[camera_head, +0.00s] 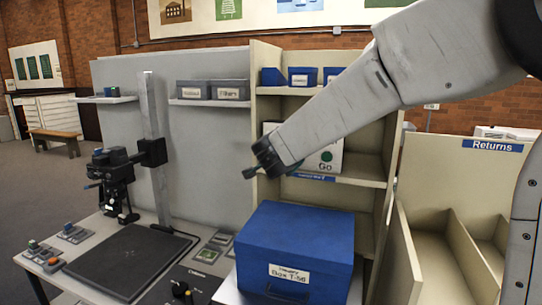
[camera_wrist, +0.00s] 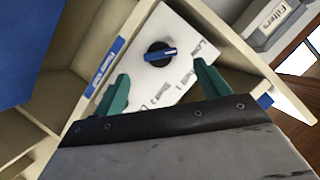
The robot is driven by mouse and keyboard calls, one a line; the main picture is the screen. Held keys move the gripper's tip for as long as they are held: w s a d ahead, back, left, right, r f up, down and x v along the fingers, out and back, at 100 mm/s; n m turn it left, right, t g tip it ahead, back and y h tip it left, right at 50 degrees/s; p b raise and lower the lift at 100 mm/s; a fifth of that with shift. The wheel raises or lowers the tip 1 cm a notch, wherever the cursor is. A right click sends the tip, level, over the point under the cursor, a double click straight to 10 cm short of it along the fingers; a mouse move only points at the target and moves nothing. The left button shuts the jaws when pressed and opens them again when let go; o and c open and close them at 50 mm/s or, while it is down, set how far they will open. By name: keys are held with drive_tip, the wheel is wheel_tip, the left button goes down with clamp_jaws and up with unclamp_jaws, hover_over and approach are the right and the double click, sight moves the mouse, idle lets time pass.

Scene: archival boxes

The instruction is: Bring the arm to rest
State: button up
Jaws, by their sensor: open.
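My gripper (camera_head: 264,160) is in the head view at the end of my pale arm, above the blue box and in front of the shelf unit. In the wrist view its two green fingers (camera_wrist: 160,85) stand wide apart with nothing between them. Beyond them is a white panel (camera_wrist: 185,70) with a black and blue knob (camera_wrist: 160,54). In the head view this white panel (camera_head: 324,162) sits on a shelf, partly hidden by my arm.
A blue box (camera_head: 300,238) labelled "Box T-56" stands below my gripper. A camera copy stand (camera_head: 154,120) with a black baseboard (camera_head: 120,262) is at left. A shelf unit (camera_head: 265,110) stands behind my arm. A Returns bin (camera_head: 470,170) is at right. Open floor lies far left.

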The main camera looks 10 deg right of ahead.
drive_tip(key=s+a+f+n+g+y, duration=0.1)
drive_tip(key=s+a+f+n+y, duration=0.1)
drive_tip(key=a+f+n+y, duration=0.4)
drive_tip(key=s+a+f+n+g+y, duration=0.1)
drive_tip(key=s+a+n+g+y, duration=0.15)
drive_tip(key=s, duration=0.45)
drive_tip(key=s+a+f+n+g+y, duration=0.1)
drive_tip(key=s+g, duration=0.2)
drive_tip(key=s, duration=0.4)
drive_tip(key=s+d+g+h, duration=0.1)
drive_tip(key=s+d+g, duration=0.1)
drive_tip(key=s+d, duration=0.3)
drive_tip(key=s+d+n+g+h, duration=0.1)
drive_tip(key=s+d, duration=0.4)
drive_tip(key=s, duration=0.8)
drive_tip(key=s+d+n+g+h, duration=0.1)
drive_tip(key=s+d+g+h, duration=0.2)
drive_tip(key=s, duration=0.6)
drive_tip(key=shift+d+f, duration=0.45)
drive_tip(key=shift+d, duration=0.55)
